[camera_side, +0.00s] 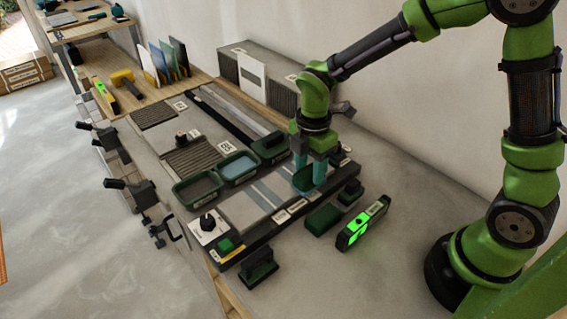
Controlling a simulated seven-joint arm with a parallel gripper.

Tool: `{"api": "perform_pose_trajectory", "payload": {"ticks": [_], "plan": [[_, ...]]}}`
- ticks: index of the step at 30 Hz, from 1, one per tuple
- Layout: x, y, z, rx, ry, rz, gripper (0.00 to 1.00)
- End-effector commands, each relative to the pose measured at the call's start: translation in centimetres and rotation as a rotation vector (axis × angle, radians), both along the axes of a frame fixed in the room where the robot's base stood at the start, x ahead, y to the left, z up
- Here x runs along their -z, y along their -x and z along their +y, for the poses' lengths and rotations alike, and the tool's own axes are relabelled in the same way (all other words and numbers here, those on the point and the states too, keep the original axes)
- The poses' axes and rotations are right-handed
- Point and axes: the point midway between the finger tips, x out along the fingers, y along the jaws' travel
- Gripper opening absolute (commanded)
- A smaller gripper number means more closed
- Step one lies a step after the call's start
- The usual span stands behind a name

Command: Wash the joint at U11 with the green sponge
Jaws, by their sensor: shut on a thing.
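My gripper (309,178) is shut on a dark green block that looks like the green sponge (304,181). Its teal fingers stand on either side of the block, low over the right part of the grey tiled panel (238,208). I cannot tell whether the sponge touches the panel. Pale blue-grey joint strips (262,196) cross the panel left of the gripper. Small white labels (281,215) line its dark front rail, but they are too small to read, so I cannot pick out U11. The surface under the sponge is hidden.
Two green trays (198,207) (238,181) stand behind the panel, beside a dark green block (270,150). In front of the rail lie a green block (323,218) and a level with lit green windows (364,224). A black knob (207,221) rises at the panel's left end.

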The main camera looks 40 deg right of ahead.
Motion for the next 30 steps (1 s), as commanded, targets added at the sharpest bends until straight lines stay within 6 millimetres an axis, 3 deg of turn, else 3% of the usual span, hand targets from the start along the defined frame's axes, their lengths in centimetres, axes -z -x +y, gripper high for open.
{"api": "perform_pose_trajectory", "payload": {"ticks": [17,30], "plan": [[-6.9,-0.1,0.0,0.001,0.0,-0.004,0.18],[-7.4,0.0,0.0,0.0,0.0,-0.001,0.18]]}}
